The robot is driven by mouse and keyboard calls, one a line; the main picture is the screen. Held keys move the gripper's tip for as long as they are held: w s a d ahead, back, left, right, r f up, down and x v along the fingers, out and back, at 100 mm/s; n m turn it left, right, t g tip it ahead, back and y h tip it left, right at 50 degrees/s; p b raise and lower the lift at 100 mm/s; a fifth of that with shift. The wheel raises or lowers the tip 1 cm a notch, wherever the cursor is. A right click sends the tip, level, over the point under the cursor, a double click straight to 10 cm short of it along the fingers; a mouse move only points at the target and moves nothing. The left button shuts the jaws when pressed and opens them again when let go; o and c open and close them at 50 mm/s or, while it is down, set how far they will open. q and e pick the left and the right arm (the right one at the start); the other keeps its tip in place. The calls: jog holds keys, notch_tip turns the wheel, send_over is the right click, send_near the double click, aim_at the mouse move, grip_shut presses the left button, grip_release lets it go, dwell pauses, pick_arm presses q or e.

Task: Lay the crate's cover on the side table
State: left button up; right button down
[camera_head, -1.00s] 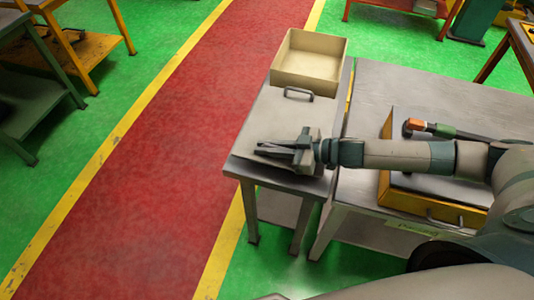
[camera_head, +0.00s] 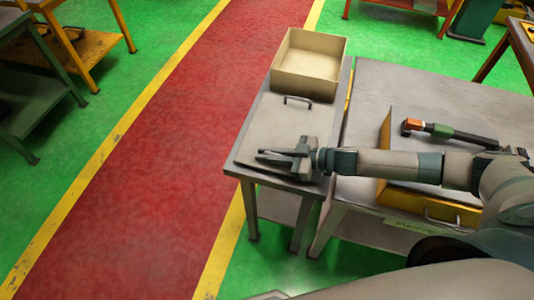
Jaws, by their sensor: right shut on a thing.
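The cover (camera_head: 270,128) is a flat grey panel with a dark bar handle (camera_head: 298,98). It lies level over the side table (camera_head: 233,168), in front of a beige open box; I cannot tell whether any small gap is left beneath it. My right gripper (camera_head: 280,157) is shut on the cover near its front edge, its fingers pointing left. A yellow-walled crate (camera_head: 400,197) stands on the larger table to the right, partly hidden behind my right arm. My left gripper is out of view.
The beige box (camera_head: 312,85) fills the far end of the side table. A red walkway (camera_head: 150,150) is clear on the left.

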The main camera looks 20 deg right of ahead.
jog(key=shift+f+b, duration=0.3)
jog(key=shift+f, duration=0.15)
dwell(0.3)
jog(key=c, duration=1.8)
grip_release()
jog(key=shift+s+f, duration=0.1)
jog(key=shift+f, duration=0.1)
jog(key=shift+r, duration=0.45)
jog(key=p+v, duration=0.1)
jog(key=v, duration=0.1)
jog(key=p+v, duration=0.1)
jog(key=v, duration=0.1)
jog(key=p+v, duration=0.1)
jog(key=v, duration=0.1)
jog(key=shift+r, duration=0.35)
jog(key=shift+s+d+r, duration=0.15)
jog(key=shift+s+d, duration=0.25)
jog(key=shift+d, duration=0.15)
